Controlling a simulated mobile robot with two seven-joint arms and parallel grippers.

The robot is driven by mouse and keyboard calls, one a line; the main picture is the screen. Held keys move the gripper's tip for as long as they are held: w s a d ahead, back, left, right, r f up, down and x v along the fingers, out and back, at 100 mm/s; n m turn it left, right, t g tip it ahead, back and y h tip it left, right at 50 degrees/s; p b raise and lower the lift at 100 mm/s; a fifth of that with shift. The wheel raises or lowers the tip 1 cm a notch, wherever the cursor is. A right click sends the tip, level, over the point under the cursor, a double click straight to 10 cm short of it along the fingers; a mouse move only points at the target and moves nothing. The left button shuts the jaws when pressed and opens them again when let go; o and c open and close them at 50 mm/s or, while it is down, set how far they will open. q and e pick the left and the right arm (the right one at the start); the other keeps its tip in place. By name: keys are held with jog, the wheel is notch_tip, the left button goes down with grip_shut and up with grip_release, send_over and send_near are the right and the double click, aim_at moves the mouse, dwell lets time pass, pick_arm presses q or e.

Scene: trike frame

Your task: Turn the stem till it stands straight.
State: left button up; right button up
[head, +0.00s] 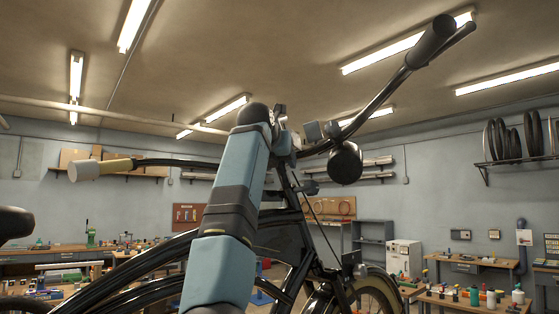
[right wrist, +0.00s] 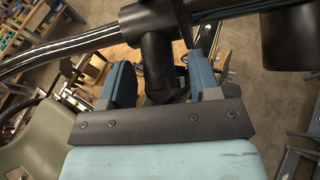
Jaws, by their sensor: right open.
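The black handlebar (head: 375,103) runs across the head view, with a black grip high at the right and a pale grip (head: 85,170) at the left. The dark upright stem (right wrist: 157,60) meets the bar in the right wrist view; my arm partly hides it in the head view. My right gripper (head: 300,158) is at the stem below the bar. In the right wrist view its blue jaws (right wrist: 160,82) are open, one on each side of the stem, with a gap showing. The stem's exact angle to the wheel is hard to tell. My left gripper is not in view.
A round black lamp (head: 345,162) hangs by the bar, right of the gripper. The black frame tubes (head: 140,262) and front wheel (head: 375,295) lie below. Workbenches (head: 465,298) with tools and bottles stand behind, along with a grey shelf unit (head: 373,240).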

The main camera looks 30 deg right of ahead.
grip_shut()
jog(key=m+p, duration=0.1)
jog(key=m+g+h+p, duration=0.1)
jog(key=m, duration=0.1)
jog(key=shift+r+g+h+p, duration=0.3)
jog(key=shift+p, duration=0.05)
jog(key=shift+s+m+g+h+p, duration=0.1)
jog(key=shift+m+g+h+p, duration=0.3)
jog(key=shift+m+g+p, duration=0.4)
jog(key=shift+f+m, duration=0.15)
jog(key=shift+m, duration=0.25)
jog(key=shift+f, duration=0.1)
grip_release()
